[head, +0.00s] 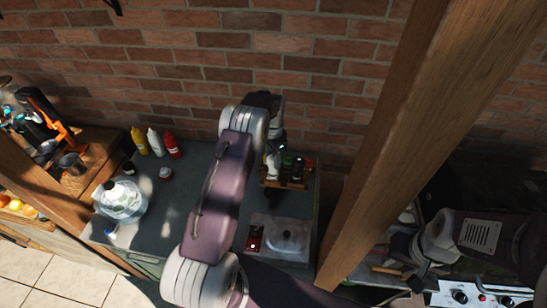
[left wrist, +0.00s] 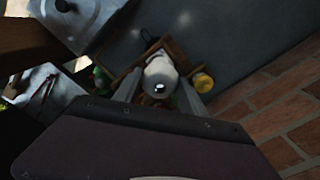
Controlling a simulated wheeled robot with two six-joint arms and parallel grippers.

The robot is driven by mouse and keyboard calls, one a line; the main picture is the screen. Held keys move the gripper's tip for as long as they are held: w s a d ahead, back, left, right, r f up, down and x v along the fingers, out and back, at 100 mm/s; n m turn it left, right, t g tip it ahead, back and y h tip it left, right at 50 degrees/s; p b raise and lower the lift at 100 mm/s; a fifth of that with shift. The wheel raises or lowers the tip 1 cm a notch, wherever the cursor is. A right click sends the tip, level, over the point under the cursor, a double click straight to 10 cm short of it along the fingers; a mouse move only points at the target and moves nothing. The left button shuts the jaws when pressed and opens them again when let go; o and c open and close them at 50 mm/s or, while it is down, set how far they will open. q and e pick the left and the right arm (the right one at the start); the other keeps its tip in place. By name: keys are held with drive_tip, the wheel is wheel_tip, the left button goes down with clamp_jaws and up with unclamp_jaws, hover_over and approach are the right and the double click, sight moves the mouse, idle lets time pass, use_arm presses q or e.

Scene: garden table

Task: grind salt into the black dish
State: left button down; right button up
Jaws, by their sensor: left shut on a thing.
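My left gripper (head: 274,150) reaches over the wooden caddy (head: 285,184) near the brick wall. In the left wrist view my left gripper (left wrist: 160,92) is shut on a white, round-topped grinder (left wrist: 160,72), with a finger on each side. The grinder appears to stand within the caddy's outline (left wrist: 124,88); its base is hidden. The white grinder also shows in the head view (head: 272,164). My right gripper (head: 418,278) is low at the right, beyond the wooden post; its jaw opening is unclear. I cannot make out a black dish in either view.
Dark jars (head: 298,168) share the caddy. A pale metal unit with a lid (head: 285,238) lies in front of it. Yellow, white and red bottles (head: 154,142) stand at the left back, with a glass jar (head: 122,198) nearer. A thick wooden post (head: 400,130) separates the arms.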

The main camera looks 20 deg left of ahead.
use_arm(q)
drive_tip(key=n, duration=0.4)
drive_tip(key=m, duration=0.6)
drive_tip(key=shift+m, duration=0.4)
drive_tip(key=c, duration=0.8)
unclamp_jaws()
wheel_tip(320, 180, up, 7)
drive_tip(key=p, duration=0.5)
drive_tip(key=shift+r, duration=0.1)
